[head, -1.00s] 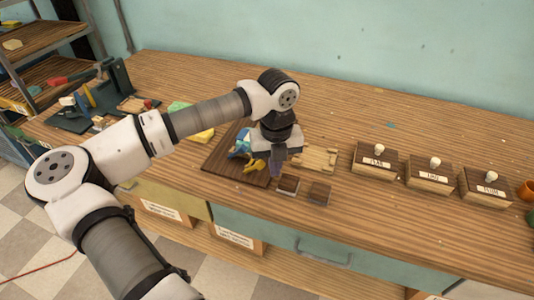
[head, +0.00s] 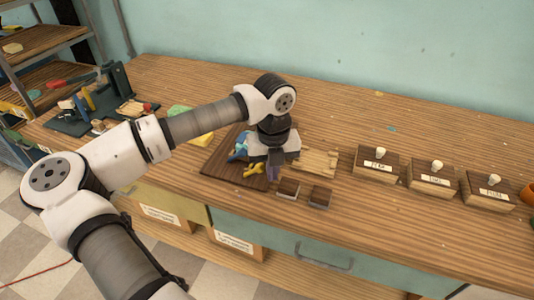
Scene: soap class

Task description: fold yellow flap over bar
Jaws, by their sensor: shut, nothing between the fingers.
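A yellow flap (head: 253,168) lies on a dark brown board (head: 219,167) on the bench. A blue piece (head: 240,148) lies just behind it on the same board. My gripper (head: 274,173) points down at the board's right side, just right of the yellow flap. Its fingers are shut and hold nothing. A purple item shows at the fingertips, and I cannot tell whether it is part of the gripper. The bar under or beside the flap is too small and partly hidden by my gripper to make out.
A pale wooden tray (head: 318,162) lies right of my gripper. Several labelled wooden boxes (head: 376,163) stand further right.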

